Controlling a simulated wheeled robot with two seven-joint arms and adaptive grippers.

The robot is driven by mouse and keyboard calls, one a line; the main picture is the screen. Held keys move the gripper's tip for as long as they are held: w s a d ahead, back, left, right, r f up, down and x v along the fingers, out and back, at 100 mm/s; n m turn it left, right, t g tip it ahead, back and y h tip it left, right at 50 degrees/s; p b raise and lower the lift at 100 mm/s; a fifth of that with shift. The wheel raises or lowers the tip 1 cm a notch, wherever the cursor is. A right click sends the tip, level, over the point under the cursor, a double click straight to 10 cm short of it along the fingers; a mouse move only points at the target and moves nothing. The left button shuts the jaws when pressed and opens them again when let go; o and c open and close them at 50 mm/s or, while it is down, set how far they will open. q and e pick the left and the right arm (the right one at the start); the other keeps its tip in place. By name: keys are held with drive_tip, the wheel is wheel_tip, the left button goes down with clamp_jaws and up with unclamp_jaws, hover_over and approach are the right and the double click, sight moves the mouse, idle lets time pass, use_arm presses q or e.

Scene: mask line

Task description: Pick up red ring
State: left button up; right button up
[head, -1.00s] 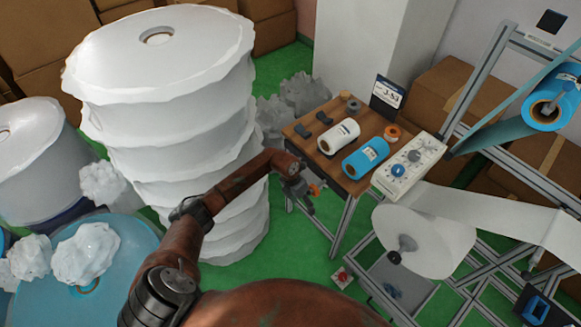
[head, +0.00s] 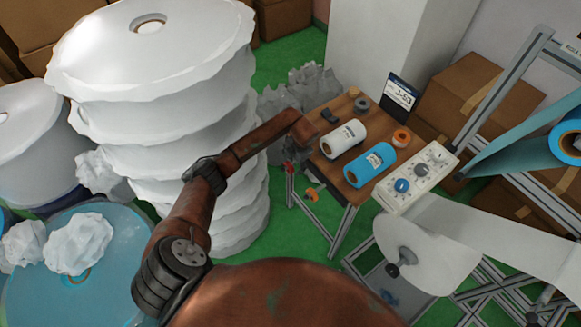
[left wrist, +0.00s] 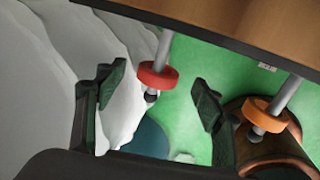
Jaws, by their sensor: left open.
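The red ring (left wrist: 158,76) sits around a grey rod that sticks out from the wooden table's edge, shown in the left wrist view. My left gripper (left wrist: 159,82) is open, with one dark finger on each side of the ring and a gap to both. In the head view, the left gripper (head: 296,152) is at the table's left side, and a small red patch, likely the red ring (head: 290,168), shows just below it. An orange ring (left wrist: 266,112) is around a second rod to the right, outside the fingers; it also shows in the head view (head: 312,195). My right gripper is not in view.
The wooden table (head: 330,166) carries a white roll (head: 342,138), a blue roll (head: 370,165) and a control box (head: 415,178). A tall stack of white rolls (head: 150,75) stands close left of my arm. Green floor (head: 290,60) shows behind the stack.

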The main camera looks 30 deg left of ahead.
sight(291, 165)
use_arm(q)
drive_tip(key=x, duration=0.3)
drive_tip(key=shift+s, duration=0.2)
drive_tip(key=shift+x, duration=0.9)
drive_tip(key=shift+w, duration=0.15)
drive_tip(key=c, duration=1.2)
drive_tip(key=shift+r, duration=0.1)
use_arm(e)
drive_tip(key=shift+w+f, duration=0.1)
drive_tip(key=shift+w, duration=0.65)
